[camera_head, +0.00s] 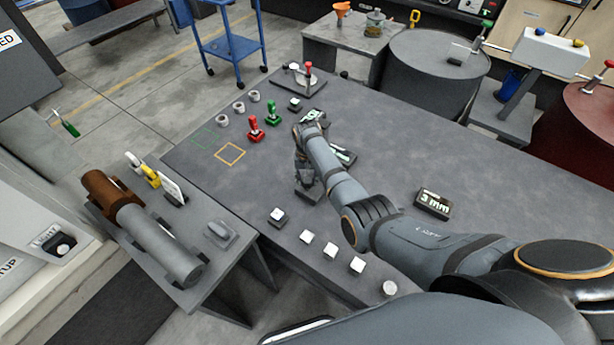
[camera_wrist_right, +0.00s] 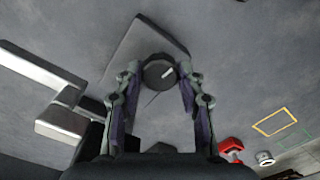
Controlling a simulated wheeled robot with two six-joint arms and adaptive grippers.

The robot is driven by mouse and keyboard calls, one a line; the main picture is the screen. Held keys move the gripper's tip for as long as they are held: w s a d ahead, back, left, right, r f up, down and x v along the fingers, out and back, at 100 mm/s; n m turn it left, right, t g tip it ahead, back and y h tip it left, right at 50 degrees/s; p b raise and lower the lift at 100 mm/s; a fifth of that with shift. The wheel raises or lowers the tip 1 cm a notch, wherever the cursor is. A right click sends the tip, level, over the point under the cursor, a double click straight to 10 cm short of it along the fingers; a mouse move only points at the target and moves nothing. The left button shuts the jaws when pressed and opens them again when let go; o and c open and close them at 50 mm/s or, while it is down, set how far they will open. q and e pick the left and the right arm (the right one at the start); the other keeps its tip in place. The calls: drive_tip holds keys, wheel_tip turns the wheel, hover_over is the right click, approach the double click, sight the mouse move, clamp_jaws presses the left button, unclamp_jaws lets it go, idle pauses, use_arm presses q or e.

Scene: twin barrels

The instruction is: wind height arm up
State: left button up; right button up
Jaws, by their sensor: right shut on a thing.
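A round black knob (camera_wrist_right: 158,72) with a white pointer mark sits on a flat grey plate (camera_wrist_right: 128,62) in the right wrist view. My right gripper (camera_wrist_right: 159,80) has a finger on each side of the knob and is shut on it. In the head view my right gripper (camera_head: 306,172) points down at the bench, and its wrist hides the knob. A dark display (camera_head: 343,155) is partly hidden behind my right arm. Another dark display (camera_head: 433,203) reading "3 mm" lies to the right. My left gripper is in neither view. I cannot tell which part is the height arm.
The grey bench (camera_head: 400,140) has clear room right of my arm. Red (camera_head: 255,128) and green (camera_head: 272,114) handled pieces stand at its left. A side table (camera_head: 210,262) bears a brown and grey cylinder (camera_head: 155,240).

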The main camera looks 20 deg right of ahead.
drive_tip(key=m+p, duration=0.1)
drive_tip(key=m, duration=0.3)
drive_tip(key=shift+w+r+m, duration=0.1)
drive_tip(key=shift+r+m, duration=0.05)
drive_tip(key=shift+m, duration=0.15)
drive_tip(key=shift+m+p, duration=0.35)
drive_tip(key=shift+m, duration=0.95)
drive_tip(key=shift+s+a+f, duration=0.1)
drive_tip(key=shift+s+f, duration=0.15)
drive_tip(key=shift+f, duration=0.05)
drive_tip(key=o, duration=0.9)
drive_tip(key=shift+w, duration=0.1)
drive_tip(key=shift+r, duration=0.1)
drive_tip(key=shift+r, duration=0.2)
wheel_tip(320, 180, up, 12)
drive_tip(key=shift+f, duration=0.25)
